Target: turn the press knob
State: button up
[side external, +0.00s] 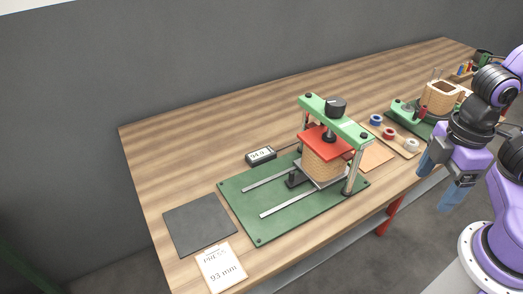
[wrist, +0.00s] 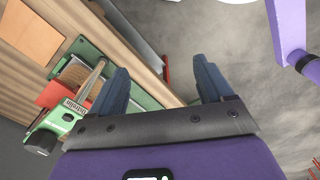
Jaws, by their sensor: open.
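The press stands on a green base plate (side external: 248,218) on the wooden table. Its black knob (side external: 335,106) sits on top of the green crossbar (side external: 318,112). Below the bar, a red plate (side external: 324,143) rests on a tan wound coil (side external: 322,165). In the wrist view, the knob (wrist: 41,142) is at the lower left, with the green crossbar (wrist: 58,118) beside it. My gripper (side external: 438,180) is to the right of the press, off the table's front edge, apart from the knob. Its two blue fingers (wrist: 163,82) are spread and empty in the wrist view.
A small display (side external: 261,155) is behind the base plate. A dark mat (side external: 199,225) and a card reading "PRESS 93 mm" (side external: 221,268) are at left. Spools (side external: 389,133) on a board and another green fixture with a coil (side external: 441,97) stand at right, near my arm.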

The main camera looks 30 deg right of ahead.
notch_tip(320, 180, up, 11)
jog(key=w+a+m+t+y, duration=0.1)
jog(key=w+m+t, duration=0.15)
jog(key=w, duration=0.45)
jog(key=w+a+m+t, duration=0.1)
jog(key=w+t, duration=0.2)
jog(key=w, duration=0.4)
jog(key=w+d+t+y, duration=0.2)
jog(key=w+d+t, duration=0.15)
jog(key=w, duration=0.55)
jog(key=w+d+t+y, duration=0.25)
jog(key=w+d, duration=0.25)
jog(key=w, duration=0.4)
jog(key=s+d+n+g+y, duration=0.3)
jog(key=s+d+y, duration=0.6)
jog(key=s+y, duration=0.1)
send_near(329, 101)
jog(key=x, duration=1)
jog(key=shift+f, duration=0.1)
